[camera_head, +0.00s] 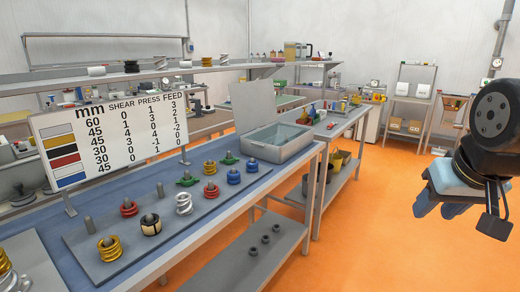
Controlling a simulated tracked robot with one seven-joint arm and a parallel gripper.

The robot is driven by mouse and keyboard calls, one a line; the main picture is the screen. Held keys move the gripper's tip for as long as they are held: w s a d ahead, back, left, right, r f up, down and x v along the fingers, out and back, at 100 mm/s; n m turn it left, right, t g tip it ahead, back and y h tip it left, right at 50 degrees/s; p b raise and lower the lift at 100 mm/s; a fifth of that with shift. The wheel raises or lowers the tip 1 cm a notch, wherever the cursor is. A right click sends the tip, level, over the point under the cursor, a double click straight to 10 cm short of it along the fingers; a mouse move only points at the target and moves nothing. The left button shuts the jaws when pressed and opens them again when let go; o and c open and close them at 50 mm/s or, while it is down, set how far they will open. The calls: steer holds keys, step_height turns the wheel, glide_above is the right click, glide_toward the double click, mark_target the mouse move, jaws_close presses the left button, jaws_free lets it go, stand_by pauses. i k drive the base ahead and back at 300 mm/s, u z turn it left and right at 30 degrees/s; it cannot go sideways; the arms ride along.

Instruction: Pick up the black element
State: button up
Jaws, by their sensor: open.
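The black element (151,226) sits around a peg on the grey peg board, in the front row. It is a dark ring with pale patches on its side. A gold element (110,250) stands to its left and a white coil (184,204) to its right. My gripper (436,205) hangs at the far right over the orange floor, well away from the board. Its blue fingers point down and are open, with nothing seen between them.
The grey peg board (190,222) on the blue-topped bench holds several coloured elements and bare pegs. A sign board (110,135) stands behind it. A grey bin (277,143) is at the bench's far end. Open orange floor (375,225) lies between bench and gripper.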

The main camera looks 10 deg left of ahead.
mark_target(151, 230)
steer(key=u, duration=0.35)
steer(key=i, duration=1)
steer(key=u, duration=1.4)
steer(key=k, duration=0.9)
steer(key=u, duration=0.35)
